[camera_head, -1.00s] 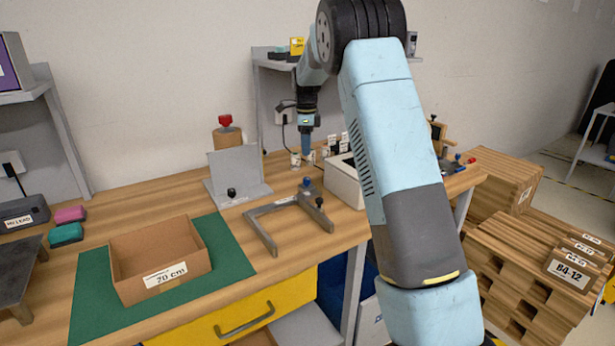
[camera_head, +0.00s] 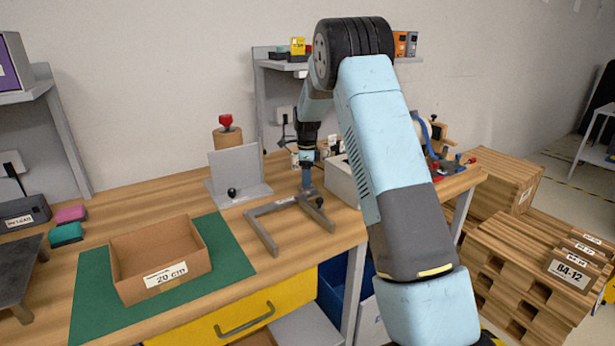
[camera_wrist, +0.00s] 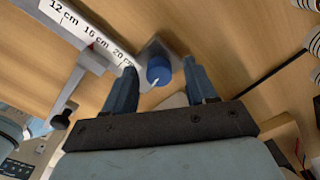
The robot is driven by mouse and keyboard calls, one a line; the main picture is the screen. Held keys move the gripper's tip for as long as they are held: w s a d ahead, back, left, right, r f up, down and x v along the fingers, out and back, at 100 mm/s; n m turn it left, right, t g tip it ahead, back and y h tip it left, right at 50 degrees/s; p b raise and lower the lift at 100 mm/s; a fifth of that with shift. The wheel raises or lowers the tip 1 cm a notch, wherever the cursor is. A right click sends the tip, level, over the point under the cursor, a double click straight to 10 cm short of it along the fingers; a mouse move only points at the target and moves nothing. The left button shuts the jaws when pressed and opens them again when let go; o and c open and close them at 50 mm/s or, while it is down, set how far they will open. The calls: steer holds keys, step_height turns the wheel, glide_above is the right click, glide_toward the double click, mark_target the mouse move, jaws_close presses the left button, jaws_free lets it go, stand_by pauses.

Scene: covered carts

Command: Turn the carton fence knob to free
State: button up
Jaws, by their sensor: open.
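The blue knob (camera_wrist: 158,70) with a white line sits on a small grey block beside a bar with 12, 16 and 20 cm marks (camera_wrist: 92,33) in the wrist view. My gripper (camera_wrist: 160,78) is open, with one finger on each side of this knob; I cannot tell whether they touch it. In the head view my gripper (camera_head: 307,186) points down at the back corner of the grey U-shaped frame (camera_head: 262,233) and hides the blue knob. A black knob (camera_head: 319,202) stands on the frame's right arm. The open carton (camera_head: 160,262), labelled 20 cm, sits on a green mat (camera_head: 95,310).
A grey upright plate with a base (camera_head: 238,172) and black knob stands left of the frame. A red-topped wooden post (camera_head: 227,132) is behind it. A white bin (camera_head: 342,182) stands close right of my gripper. Bare bench lies between plate and mat.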

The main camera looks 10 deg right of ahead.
steer(key=shift+c, duration=0.2)
steer(key=c, duration=0.9)
steer(key=shift+d+r, duration=0.1)
steer(key=shift+d, duration=0.05)
jaws_close()
